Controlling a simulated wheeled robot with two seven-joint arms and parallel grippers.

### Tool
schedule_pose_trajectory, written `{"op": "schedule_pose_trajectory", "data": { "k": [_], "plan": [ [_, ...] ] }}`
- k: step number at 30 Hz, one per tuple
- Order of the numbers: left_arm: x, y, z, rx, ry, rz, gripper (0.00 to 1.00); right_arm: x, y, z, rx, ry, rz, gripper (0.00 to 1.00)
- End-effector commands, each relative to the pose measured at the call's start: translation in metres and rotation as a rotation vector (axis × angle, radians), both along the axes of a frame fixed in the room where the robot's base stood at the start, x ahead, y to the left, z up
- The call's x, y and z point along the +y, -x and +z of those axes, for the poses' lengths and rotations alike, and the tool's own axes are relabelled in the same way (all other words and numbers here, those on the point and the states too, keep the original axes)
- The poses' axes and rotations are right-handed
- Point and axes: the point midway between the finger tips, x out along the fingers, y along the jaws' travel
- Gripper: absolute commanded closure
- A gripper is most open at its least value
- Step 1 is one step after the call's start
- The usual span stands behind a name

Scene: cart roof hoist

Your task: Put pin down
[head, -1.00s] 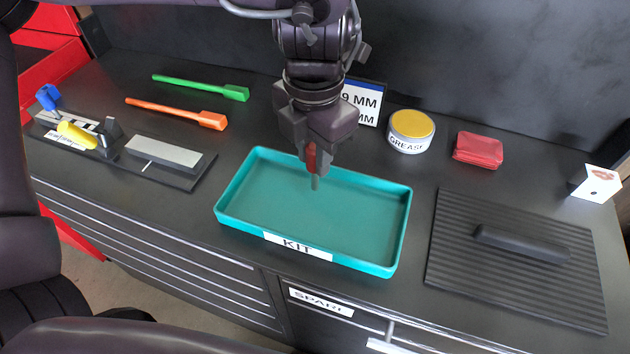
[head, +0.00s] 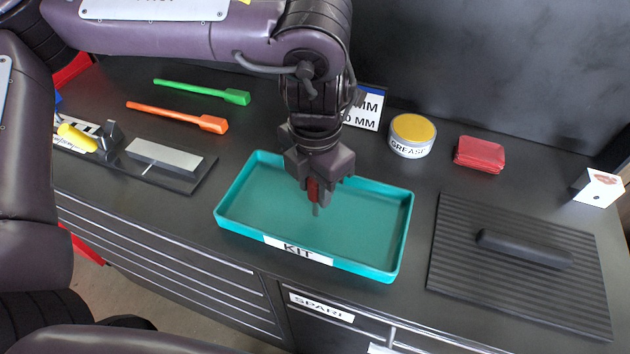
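My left gripper (head: 318,183) points down over the teal tray labelled KIT (head: 385,268). The tray looks otherwise empty. My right gripper does not show.
Green (head: 205,91) and orange (head: 180,116) tools lie behind left. A dark holder with a grey block (head: 165,155) and yellow item (head: 77,138) is left. A grease tin (head: 411,136), red pack (head: 479,152) and ridged mat (head: 460,270) are right.

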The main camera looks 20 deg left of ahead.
Motion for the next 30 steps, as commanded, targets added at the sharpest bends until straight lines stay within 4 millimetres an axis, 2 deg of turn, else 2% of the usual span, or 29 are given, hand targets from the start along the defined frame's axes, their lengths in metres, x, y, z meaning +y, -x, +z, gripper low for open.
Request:
{"op": "schedule_pose_trajectory", "data": {
  "k": [1, 3, 11, 14, 17, 27, 30],
  "plan": [
    [0.000, 0.000, 0.000, 0.000, 0.000, 0.000, 0.61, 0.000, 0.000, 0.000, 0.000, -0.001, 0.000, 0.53],
    [0.000, 0.000, 0.001, 0.000, 0.000, 0.000, 0.54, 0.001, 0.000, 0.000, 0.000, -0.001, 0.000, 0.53],
    [0.000, 0.000, 0.001, 0.000, 0.000, 0.000, 0.54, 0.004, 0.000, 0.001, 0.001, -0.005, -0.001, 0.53],
    [0.000, 0.000, 0.007, -0.001, 0.000, 0.000, 0.54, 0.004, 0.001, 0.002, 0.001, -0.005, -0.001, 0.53],
    [0.000, -0.001, 0.021, -0.004, 0.000, 0.000, 0.54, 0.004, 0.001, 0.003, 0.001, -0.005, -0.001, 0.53],
    [0.000, -0.001, 0.092, -0.006, -0.001, 0.001, 0.54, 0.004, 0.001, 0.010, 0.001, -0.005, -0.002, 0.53],
    [0.000, -0.001, 0.108, -0.003, -0.002, 0.001, 0.54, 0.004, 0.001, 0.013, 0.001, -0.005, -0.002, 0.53]
  ]
}}
